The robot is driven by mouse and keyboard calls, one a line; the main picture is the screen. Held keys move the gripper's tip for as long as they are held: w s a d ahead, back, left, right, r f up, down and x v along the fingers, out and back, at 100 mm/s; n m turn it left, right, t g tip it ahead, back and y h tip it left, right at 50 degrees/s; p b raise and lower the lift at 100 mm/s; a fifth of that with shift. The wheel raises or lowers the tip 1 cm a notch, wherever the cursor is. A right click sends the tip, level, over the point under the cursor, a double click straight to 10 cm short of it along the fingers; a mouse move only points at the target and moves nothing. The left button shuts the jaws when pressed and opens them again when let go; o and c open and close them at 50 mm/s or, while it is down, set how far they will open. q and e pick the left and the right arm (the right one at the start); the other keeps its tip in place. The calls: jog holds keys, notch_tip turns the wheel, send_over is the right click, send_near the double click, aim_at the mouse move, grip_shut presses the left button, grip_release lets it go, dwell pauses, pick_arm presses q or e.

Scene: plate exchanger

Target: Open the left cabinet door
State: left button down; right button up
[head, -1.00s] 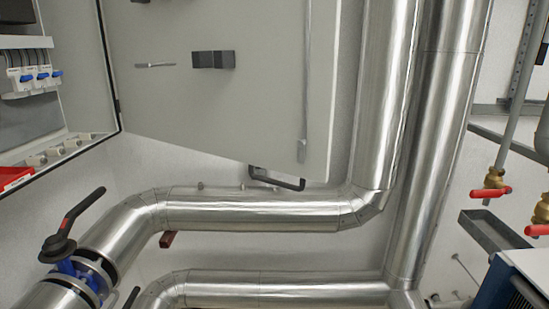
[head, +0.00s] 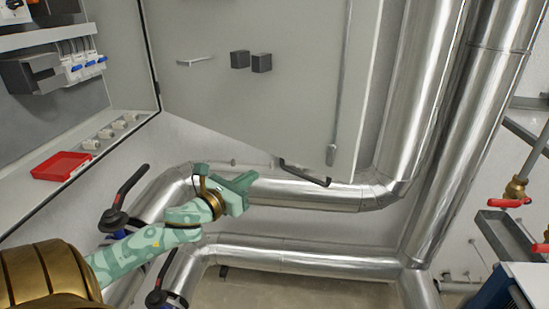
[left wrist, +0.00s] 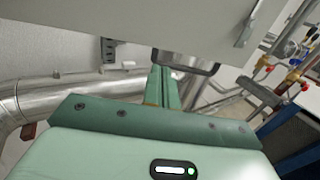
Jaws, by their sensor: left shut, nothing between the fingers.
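The cabinet door (head: 265,100) stands swung open to the right of the cabinet, its grey inner face toward me in the head view. A dark handle (head: 303,174) shows at the door's lower edge; it also shows in the left wrist view (left wrist: 186,64). My green left gripper (head: 242,190) is shut and empty, below the door and left of the handle in the head view. In the left wrist view, the shut fingers (left wrist: 164,84) point toward the handle and overlap its left end; I cannot tell whether they touch. My right gripper is not in view.
The cabinet interior holds switches (head: 85,66) and a red tray (head: 61,166). Insulated silver pipes (head: 320,193) run below and right of the door. Black-handled valves (head: 117,217) stand near my left arm. Red-handled valves (head: 511,203) are at the far right.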

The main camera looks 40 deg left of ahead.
aim_at(282, 155)
pick_arm(q)
jog(key=w+p, duration=0.1)
jog(key=w, duration=0.9)
jog(key=shift+w+a+f, duration=0.1)
jog(key=shift+w+a, duration=0.05)
jog(key=shift+w, duration=0.2)
